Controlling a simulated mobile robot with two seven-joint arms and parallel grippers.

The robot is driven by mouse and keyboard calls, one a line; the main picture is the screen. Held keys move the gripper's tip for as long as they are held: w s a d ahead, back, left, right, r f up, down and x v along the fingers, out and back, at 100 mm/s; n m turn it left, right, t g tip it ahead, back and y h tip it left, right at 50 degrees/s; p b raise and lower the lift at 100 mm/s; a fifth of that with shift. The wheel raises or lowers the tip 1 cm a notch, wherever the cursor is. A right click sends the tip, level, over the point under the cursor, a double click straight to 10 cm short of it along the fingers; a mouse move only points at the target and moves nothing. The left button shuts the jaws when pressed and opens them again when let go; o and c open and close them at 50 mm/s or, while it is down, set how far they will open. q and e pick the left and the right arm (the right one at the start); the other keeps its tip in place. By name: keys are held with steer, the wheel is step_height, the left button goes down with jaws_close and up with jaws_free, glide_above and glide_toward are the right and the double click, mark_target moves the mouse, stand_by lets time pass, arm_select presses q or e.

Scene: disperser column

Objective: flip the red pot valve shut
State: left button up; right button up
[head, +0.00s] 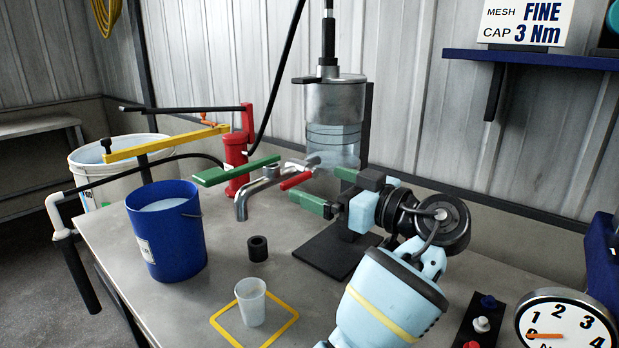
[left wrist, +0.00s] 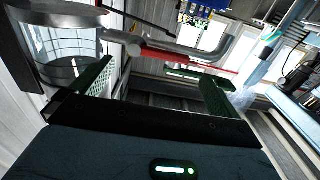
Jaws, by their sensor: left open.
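The clear-walled metal pot (head: 335,125) stands on its column at the back of the bench. Its red valve lever (head: 296,180) sticks out low on the pot's front, beside a metal outlet. In the left wrist view the red lever (left wrist: 190,58) runs across in front of my fingers, along a metal pipe. My left gripper (head: 316,186) is open, with its two green fingers just right of the lever. The left wrist view shows the open fingers (left wrist: 158,74) with nothing held between them. I cannot tell whether a finger touches the lever. My right gripper is not in view.
A long green handle (head: 237,171) lies left of the red lever, above a bent metal spout (head: 242,200). A red hand pump (head: 236,158), blue bucket (head: 168,235), translucent cup (head: 251,302) and black ring (head: 257,248) stand on the bench. A dial (head: 565,322) is at lower right.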

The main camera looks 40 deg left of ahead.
mark_target(301, 177)
arm_select(q)
steer(key=shift+w+a, duration=0.2)
steer(key=shift+a, duration=1.95)
steer(key=c, duration=1.3)
steer(key=shift+p, duration=0.3)
